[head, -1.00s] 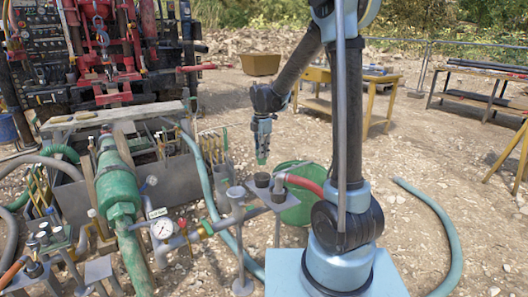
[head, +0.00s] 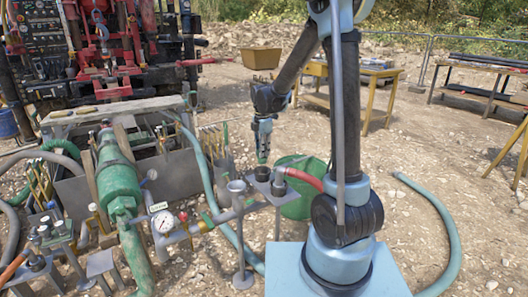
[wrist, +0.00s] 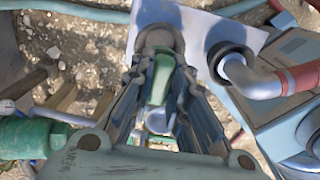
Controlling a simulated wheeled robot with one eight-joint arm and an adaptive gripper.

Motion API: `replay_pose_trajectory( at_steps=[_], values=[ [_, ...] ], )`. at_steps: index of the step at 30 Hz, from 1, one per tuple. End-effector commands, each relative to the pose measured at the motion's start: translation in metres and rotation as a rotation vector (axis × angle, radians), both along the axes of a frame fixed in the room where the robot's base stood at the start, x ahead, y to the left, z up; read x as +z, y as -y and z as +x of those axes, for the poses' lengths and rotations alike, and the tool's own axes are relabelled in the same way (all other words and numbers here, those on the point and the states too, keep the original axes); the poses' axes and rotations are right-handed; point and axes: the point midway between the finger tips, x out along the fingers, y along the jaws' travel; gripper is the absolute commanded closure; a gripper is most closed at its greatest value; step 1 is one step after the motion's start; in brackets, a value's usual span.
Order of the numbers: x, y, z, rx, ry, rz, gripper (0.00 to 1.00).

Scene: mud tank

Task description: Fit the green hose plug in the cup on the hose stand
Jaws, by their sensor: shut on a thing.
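The green hose plug (wrist: 160,84) is between the two fingers of my gripper (wrist: 162,58), which is shut on it. The plug's lower end is hidden in the head view. I cannot tell whether it touches the cup.
A second cup beside it holds an elbow (wrist: 245,76) with a red hose (head: 304,179). A green tub (head: 300,203) is behind. A pressure gauge (head: 163,221) and a green pump body (head: 118,180) are further left.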

Motion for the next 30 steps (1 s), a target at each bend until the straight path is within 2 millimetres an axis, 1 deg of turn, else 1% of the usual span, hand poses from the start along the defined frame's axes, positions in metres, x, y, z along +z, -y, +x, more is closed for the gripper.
replay_pose_trajectory(
  at_steps=[10, 24, 30],
  values=[
    [-0.003, 0.0, 0.0, -0.001, 0.0, 0.0, 1.0],
    [-0.027, 0.0, 0.001, -0.001, 0.0, 0.0, 1.0],
    [-0.03, 0.001, 0.0, -0.001, 0.0, 0.0, 1.0]
  ],
)
